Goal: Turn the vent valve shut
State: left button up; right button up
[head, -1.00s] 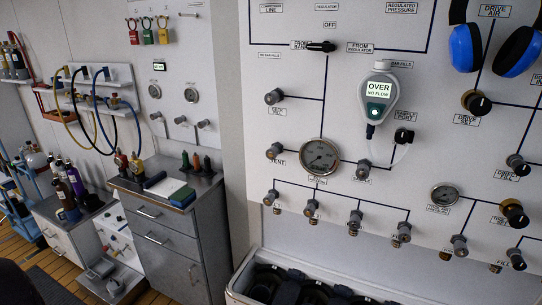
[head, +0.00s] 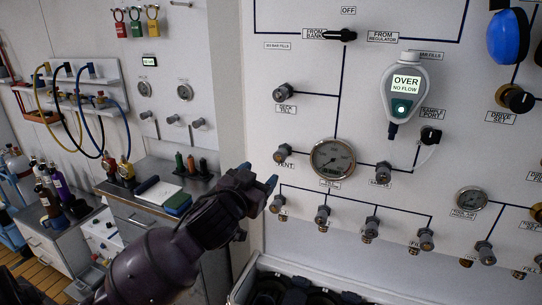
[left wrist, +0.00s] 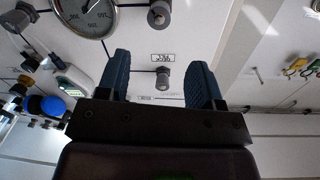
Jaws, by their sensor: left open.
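The vent valve (head: 283,153) is a small dark knob on the white panel, left of the round pressure gauge (head: 333,159), with its VENT label just below. My left gripper (head: 259,178) is open and empty, a little below and left of the valve in the head view, apart from it. In the left wrist view, which looks upside down, the open blue fingers (left wrist: 158,84) frame the neck fill valve (left wrist: 163,74). The vent valve (left wrist: 159,14) shows at the top edge, right of the gauge (left wrist: 86,12). My right gripper is out of view.
The neck fill valve (head: 283,92) is above the vent valve. A row of fill valves, such as this one (head: 322,216), runs below. A handheld meter reading OVER (head: 404,95) hangs right. A grey cabinet (head: 140,217) stands left, behind my arm.

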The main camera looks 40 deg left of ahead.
aim_at(279, 157)
pick_arm(q)
jog(key=shift+n, duration=0.3)
jog(key=w, duration=0.3)
jog(key=w+a+p, duration=0.1)
jog(key=w, duration=0.6)
jog(key=shift+w+a+f+p, duration=0.1)
jog(key=shift+w+a+p, duration=0.2)
jog(key=shift+a+p, duration=0.05)
jog(key=shift+c, duration=0.3)
jog(key=c, duration=0.9)
jog(key=shift+o, duration=0.2)
